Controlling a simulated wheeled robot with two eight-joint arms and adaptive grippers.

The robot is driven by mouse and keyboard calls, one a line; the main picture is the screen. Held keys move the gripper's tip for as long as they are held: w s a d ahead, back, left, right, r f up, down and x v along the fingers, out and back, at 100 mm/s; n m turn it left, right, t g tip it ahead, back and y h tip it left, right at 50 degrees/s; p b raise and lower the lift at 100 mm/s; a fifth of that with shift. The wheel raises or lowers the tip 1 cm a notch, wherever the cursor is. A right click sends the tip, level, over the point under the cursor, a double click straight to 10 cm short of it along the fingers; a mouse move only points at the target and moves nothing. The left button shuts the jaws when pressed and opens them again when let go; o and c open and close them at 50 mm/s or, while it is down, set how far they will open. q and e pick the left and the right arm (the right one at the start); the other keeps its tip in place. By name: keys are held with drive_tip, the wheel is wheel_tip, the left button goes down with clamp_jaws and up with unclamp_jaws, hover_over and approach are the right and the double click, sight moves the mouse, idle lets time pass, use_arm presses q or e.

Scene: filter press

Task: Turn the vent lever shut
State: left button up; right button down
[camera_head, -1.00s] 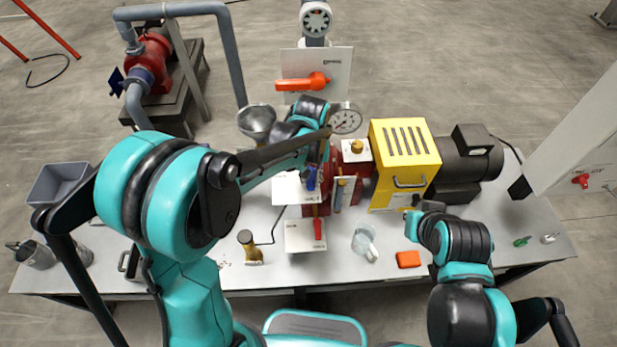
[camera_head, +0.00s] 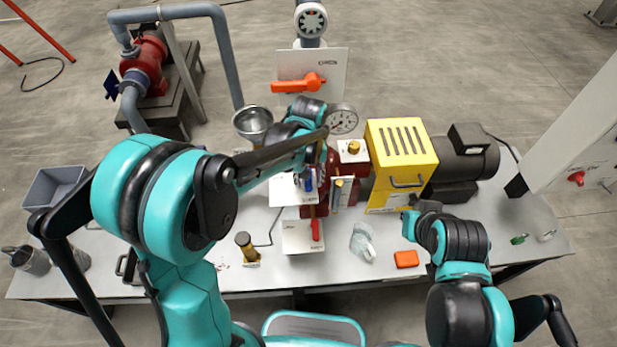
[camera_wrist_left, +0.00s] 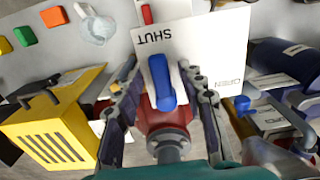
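A blue lever (camera_wrist_left: 161,78) stands in front of a white plate (camera_wrist_left: 195,50) marked SHUT and OPEN. Its far end points towards the SHUT word in the left wrist view; its pivot is hard to make out. My left gripper (camera_wrist_left: 163,92) is open, with one finger on each side of the lever and a visible gap to both. In the head view the blue lever (camera_head: 309,182) shows just below my left wrist, and the left fingers are mostly hidden. My right gripper (camera_head: 424,207) is beside the yellow housing, too small to judge.
A red lever (camera_head: 315,228) on a white plate is just in front. A pressure gauge (camera_head: 341,120) and yellow housing (camera_head: 402,160) stand to the right. An orange handle (camera_head: 300,85) is behind.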

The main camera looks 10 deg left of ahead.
sight(309, 182)
use_arm(q)
wheel_tip(309, 182, up, 12)
idle(0.5)
idle(0.3)
drive_tip(key=s+a+f+m+t+b, duration=0.2)
drive_tip(key=s+a+f+t+b, duration=0.4)
drive_tip(key=s+a, duration=0.5)
drive_tip(key=s+f+t, duration=0.1)
drive_tip(key=s+f, duration=0.1)
drive_tip(key=s, duration=0.1)
drive_tip(key=shift+s+a+f+b, duration=0.15)
drive_tip(key=shift+a+f+b, duration=0.15)
drive_tip(key=shift+b, duration=0.1)
